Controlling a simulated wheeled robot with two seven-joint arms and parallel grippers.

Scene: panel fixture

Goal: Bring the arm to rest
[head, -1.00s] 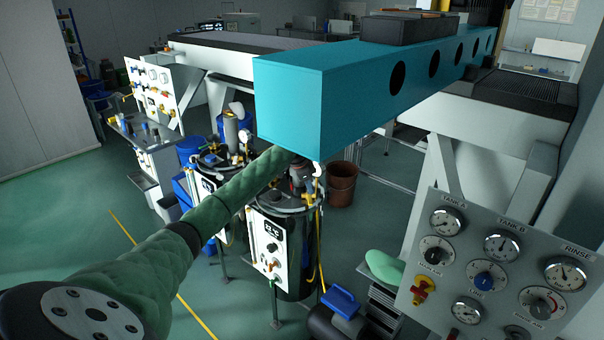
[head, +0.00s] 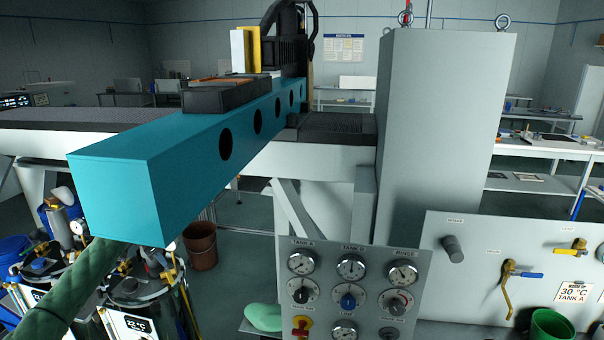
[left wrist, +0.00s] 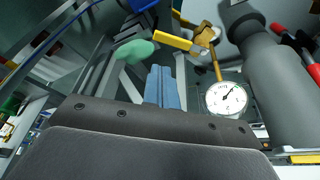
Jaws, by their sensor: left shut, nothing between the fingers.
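My left arm, in a green sleeve (head: 70,285), comes in from the lower left of the head view. It runs up behind the teal beam (head: 115,198), so its gripper is hidden there. In the left wrist view the blue-grey fingers of my left gripper (left wrist: 162,88) are together, with nothing between them. They appear beside a round white gauge (left wrist: 225,98) and a yellow-handled valve (left wrist: 172,40); I cannot tell the gap. My right gripper is in neither view.
Dark tanks (head: 140,290) stand below the beam at the left. A panel with several dials (head: 350,290) is at the front, with a white valve panel (head: 480,270) to its right. A tall grey cabinet (head: 440,130) rises behind. A brown bucket (head: 201,246) stands on the floor.

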